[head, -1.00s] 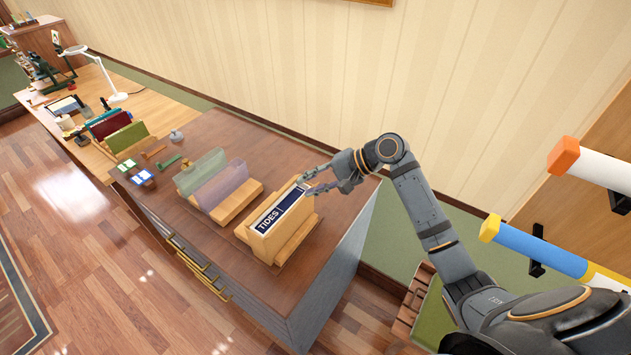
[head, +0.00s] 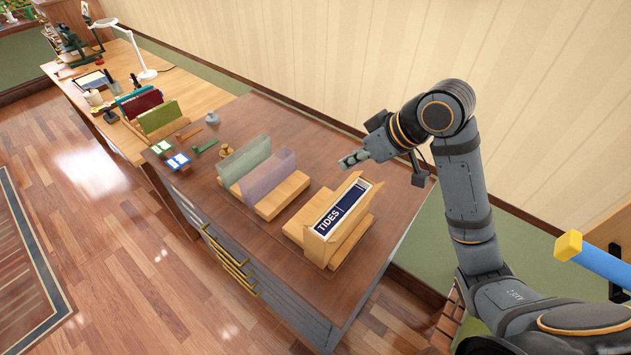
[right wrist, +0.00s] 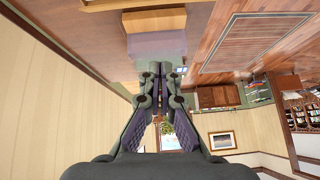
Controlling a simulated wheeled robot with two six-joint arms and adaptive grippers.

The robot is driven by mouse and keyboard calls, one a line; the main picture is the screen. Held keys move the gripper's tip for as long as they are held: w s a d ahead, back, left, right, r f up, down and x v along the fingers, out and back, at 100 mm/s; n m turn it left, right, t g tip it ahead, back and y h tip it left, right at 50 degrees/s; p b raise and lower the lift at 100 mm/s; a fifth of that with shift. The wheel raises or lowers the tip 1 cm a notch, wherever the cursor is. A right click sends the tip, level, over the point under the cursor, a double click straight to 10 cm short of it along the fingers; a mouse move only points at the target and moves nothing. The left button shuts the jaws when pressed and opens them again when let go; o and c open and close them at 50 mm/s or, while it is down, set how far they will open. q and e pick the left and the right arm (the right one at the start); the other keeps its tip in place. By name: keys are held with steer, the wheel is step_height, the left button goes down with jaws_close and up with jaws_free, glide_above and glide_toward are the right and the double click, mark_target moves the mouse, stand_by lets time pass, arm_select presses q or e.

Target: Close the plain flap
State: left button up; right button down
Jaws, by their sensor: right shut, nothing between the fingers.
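A tan box (head: 352,238) stands on the wooden counter, with a dark blue "TIDES" book (head: 335,213) showing in its open side. Tan flap-like panels stand out around the book; I cannot tell which is the plain flap. My right gripper (head: 350,161) is shut and empty, above the counter behind the box and apart from it. In the right wrist view its closed fingers (right wrist: 160,72) point toward a purple translucent panel (right wrist: 157,44) on a wooden block. My left gripper is not in view.
Green (head: 245,165) and purple (head: 268,178) translucent panels stand on wooden blocks left of the box. Small cards (head: 178,161) and a brass piece (head: 226,150) lie farther left. A desk with colored folders (head: 160,116) and a lamp (head: 118,30) is beyond. The wall (head: 300,60) runs behind.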

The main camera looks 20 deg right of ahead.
steer(key=n, duration=0.1)
steer(key=p, duration=0.1)
glide_above(337, 196)
steer(key=f, duration=0.4)
steer(key=shift+s+d, duration=0.1)
steer(key=shift+s, duration=0.1)
steer(key=f, duration=0.1)
steer(key=f+p, duration=0.1)
steer(key=f, duration=0.3)
steer(key=shift+w+p, duration=0.3)
steer(key=shift+s+d+f, duration=0.3)
steer(key=shift+s+f, duration=0.2)
steer(key=shift+f, duration=0.15)
steer(key=shift+a, duration=0.1)
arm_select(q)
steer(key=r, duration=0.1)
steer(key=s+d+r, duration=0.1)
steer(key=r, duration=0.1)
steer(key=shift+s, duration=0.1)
arm_select(e)
steer(key=shift+w, duration=0.1)
steer(key=shift+f, duration=0.1)
